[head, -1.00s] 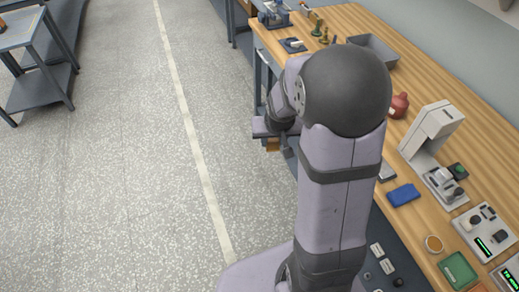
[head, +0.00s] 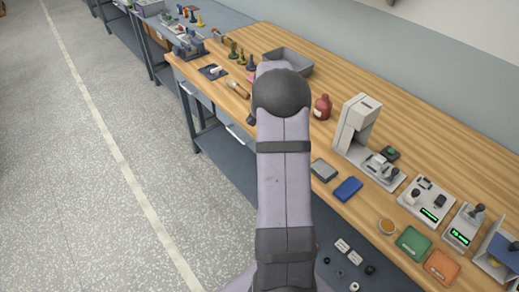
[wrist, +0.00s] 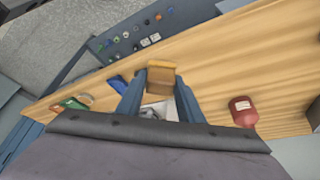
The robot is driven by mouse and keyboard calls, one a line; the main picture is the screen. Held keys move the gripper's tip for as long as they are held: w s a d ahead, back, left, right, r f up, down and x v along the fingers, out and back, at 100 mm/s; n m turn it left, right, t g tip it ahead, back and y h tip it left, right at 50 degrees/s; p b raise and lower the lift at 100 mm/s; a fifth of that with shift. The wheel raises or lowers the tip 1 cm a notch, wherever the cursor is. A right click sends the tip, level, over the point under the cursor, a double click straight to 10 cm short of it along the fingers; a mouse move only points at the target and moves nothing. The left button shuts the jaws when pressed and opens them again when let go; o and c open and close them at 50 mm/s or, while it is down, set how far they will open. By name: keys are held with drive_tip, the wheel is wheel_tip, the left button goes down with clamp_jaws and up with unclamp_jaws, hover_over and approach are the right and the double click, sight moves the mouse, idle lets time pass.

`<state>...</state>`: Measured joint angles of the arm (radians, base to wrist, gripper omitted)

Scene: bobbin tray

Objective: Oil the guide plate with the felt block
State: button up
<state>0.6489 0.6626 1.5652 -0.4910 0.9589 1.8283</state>
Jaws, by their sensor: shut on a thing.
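My gripper (wrist: 159,98) shows in the wrist view with its two blue fingers shut on a tan-brown block (wrist: 161,78), which looks like the felt block. The block sits between the fingertips, with the wooden bench beyond it. In the head view my arm hides the gripper and the block. I cannot tell for sure which thing is the guide plate. A flat grey plate (head: 323,170) lies on the bench right of my arm, and a dark plate with a pale piece (head: 213,71) lies near the bench's left edge.
A red bottle (head: 322,108) stands right of my arm, also in the wrist view (wrist: 242,112). A grey tray (head: 288,60) lies behind. A white machine (head: 357,124), a blue pad (head: 347,188) and control boxes (head: 429,200) stand to the right. A wooden-handled tool (head: 238,89) lies at left.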

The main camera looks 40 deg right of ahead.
sight(331, 175)
drive_tip(key=s+d+m+g+y, duration=0.2)
drive_tip(key=s+d+m+y, duration=0.2)
drive_tip(key=s+d+m, duration=0.65)
drive_tip(key=shift+m, duration=0.25)
drive_tip(key=shift+s+a+f+b, duration=0.25)
drive_tip(key=shift+f+b, duration=0.5)
drive_tip(key=shift+f, duration=0.45)
drive_tip(key=shift+s+a+f+b, duration=0.1)
drive_tip(key=shift+a+f+b, duration=0.2)
drive_tip(key=shift+f+b, duration=0.7)
drive_tip(key=shift+s+a+f+b, duration=0.25)
drive_tip(key=shift+f+b, duration=0.3)
drive_tip(key=shift+f, duration=0.8)
drive_tip(key=shift+w+f, duration=0.2)
drive_tip(key=shift+f, duration=0.2)
drive_tip(key=shift+w+r, duration=0.1)
drive_tip(key=shift+w, duration=0.3)
drive_tip(key=shift+w+p, duration=1.25)
drive_tip(key=shift+w, duration=2.7)
drive_tip(key=shift+s, duration=4.65)
drive_tip(key=shift+w+a+f, duration=0.2)
drive_tip(key=shift+w+a, duration=0.2)
drive_tip(key=shift+w, duration=0.15)
drive_tip(key=shift+w+r, duration=0.1)
drive_tip(key=shift+w, duration=4.05)
drive_tip(key=shift+s+b, duration=1.25)
drive_tip(key=shift+s, duration=3.35)
wheel_tip(331, 175, up, 8)
drive_tip(key=p, duration=0.4)
drive_tip(key=shift+p, duration=0.3)
